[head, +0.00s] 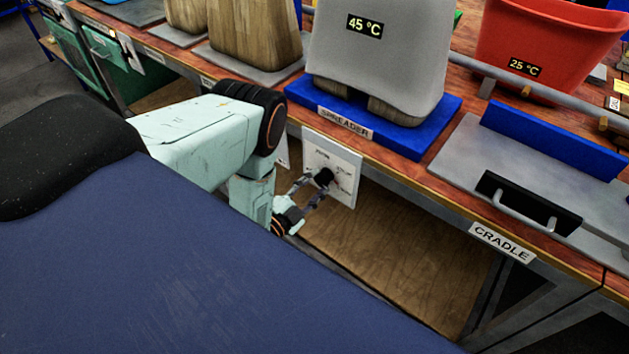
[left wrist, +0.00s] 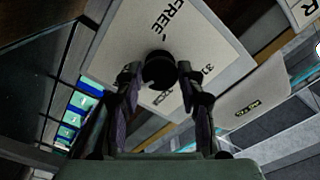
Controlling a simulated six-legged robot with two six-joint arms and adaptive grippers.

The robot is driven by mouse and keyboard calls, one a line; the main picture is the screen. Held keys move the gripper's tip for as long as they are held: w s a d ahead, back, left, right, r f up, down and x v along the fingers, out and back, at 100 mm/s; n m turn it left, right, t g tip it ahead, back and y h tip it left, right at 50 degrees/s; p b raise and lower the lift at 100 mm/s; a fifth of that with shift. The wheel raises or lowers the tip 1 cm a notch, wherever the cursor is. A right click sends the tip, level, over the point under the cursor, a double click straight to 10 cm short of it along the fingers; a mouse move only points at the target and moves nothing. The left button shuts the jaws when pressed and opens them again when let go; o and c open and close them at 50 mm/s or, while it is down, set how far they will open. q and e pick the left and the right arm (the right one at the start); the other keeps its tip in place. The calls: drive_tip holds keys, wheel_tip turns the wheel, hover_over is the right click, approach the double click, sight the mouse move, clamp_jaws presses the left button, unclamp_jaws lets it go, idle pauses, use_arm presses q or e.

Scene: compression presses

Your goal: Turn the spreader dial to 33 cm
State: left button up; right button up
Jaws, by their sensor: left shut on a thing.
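The spreader dial is a black round knob (head: 324,177) on a white plate (head: 346,165) fixed to the bench front, below the SPREADER label (head: 345,122). My left gripper (head: 314,187) reaches the knob from the lower left, its two fingers on either side of it. In the left wrist view the knob (left wrist: 160,70) sits between the fingertips of my left gripper (left wrist: 158,75), shut on it. The plate there shows "FREE" and "31" in dark print. The knob's pointer and exact setting cannot be read. My right gripper is out of view.
A grey block marked 45 °C (head: 380,60) stands on a blue base (head: 425,135) above the dial. Open shelf room lies below the dial.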

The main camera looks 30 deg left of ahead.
use_arm(q)
drive_tip(key=shift+r+m+p, duration=0.1)
drive_tip(key=shift+m+p, duration=0.25)
drive_tip(key=shift+m, duration=0.55)
drive_tip(key=o, duration=1.1)
drive_tip(key=shift+o, duration=0.2)
